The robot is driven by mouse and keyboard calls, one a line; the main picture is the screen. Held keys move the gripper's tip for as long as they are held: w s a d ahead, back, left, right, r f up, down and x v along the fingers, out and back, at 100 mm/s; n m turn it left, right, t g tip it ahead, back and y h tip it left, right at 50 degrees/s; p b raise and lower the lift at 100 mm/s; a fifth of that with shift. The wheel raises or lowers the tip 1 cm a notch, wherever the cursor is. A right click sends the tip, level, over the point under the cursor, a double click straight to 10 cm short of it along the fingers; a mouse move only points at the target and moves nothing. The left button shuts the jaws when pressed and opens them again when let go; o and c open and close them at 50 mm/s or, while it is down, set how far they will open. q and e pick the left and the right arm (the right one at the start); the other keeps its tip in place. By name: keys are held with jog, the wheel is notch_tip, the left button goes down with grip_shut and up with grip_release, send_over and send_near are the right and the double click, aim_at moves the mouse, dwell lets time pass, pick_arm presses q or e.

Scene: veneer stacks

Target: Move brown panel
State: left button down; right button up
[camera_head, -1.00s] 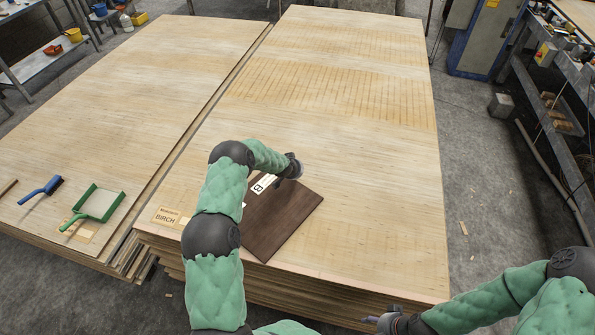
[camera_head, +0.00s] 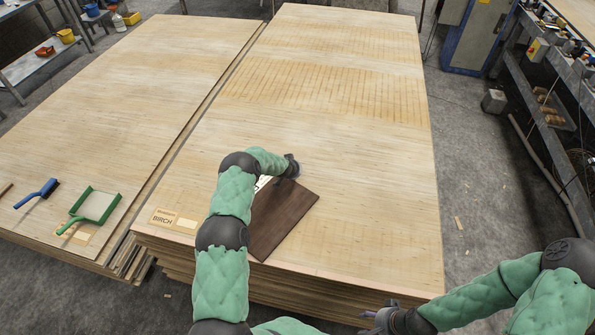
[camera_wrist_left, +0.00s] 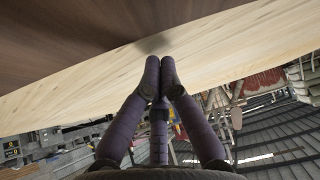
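The dark brown panel (camera_head: 283,217) lies at an angle on the right birch stack (camera_head: 345,160), near its front edge. My left arm crosses over its left part and hides most of a white label. My left gripper (camera_head: 291,168) is at the panel's far edge, low over the birch. In the left wrist view its fingertips (camera_wrist_left: 161,63) are together with nothing seen between them, and the brown panel (camera_wrist_left: 60,35) fills the top left. I cannot tell whether they touch it. My right gripper (camera_head: 372,316) is beyond the stack's front edge, its fingers too small to read.
A second birch stack (camera_head: 120,110) stands on the left, past a narrow gap. It carries a green dustpan (camera_head: 96,206) and a blue brush (camera_head: 38,192). A BIRCH label (camera_head: 163,218) lies left of my arm. The right stack's far half is clear.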

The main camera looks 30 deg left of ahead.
aim_at(292, 184)
pick_arm(q)
jog(key=shift+s+d+f+b, duration=0.1)
jog(key=shift+s+f+b, duration=0.1)
jog(key=shift+s+b, duration=0.95)
jog(key=shift+s+r+b, duration=0.1)
jog(key=shift+s+b, duration=0.6)
jog(key=shift+b, duration=0.8)
pick_arm(e)
jog(key=shift+f, duration=2.85)
pick_arm(q)
jog(key=shift+s, duration=0.3)
jog(key=shift+s+d+b, duration=0.2)
jog(key=shift+s+b, duration=0.55)
jog(key=shift+s, duration=1.2)
pick_arm(e)
jog(key=shift+s+d+f, duration=0.1)
jog(key=shift+s+f, duration=0.6)
jog(key=shift+s, duration=0.35)
pick_arm(q)
jog(key=shift+w, duration=0.1)
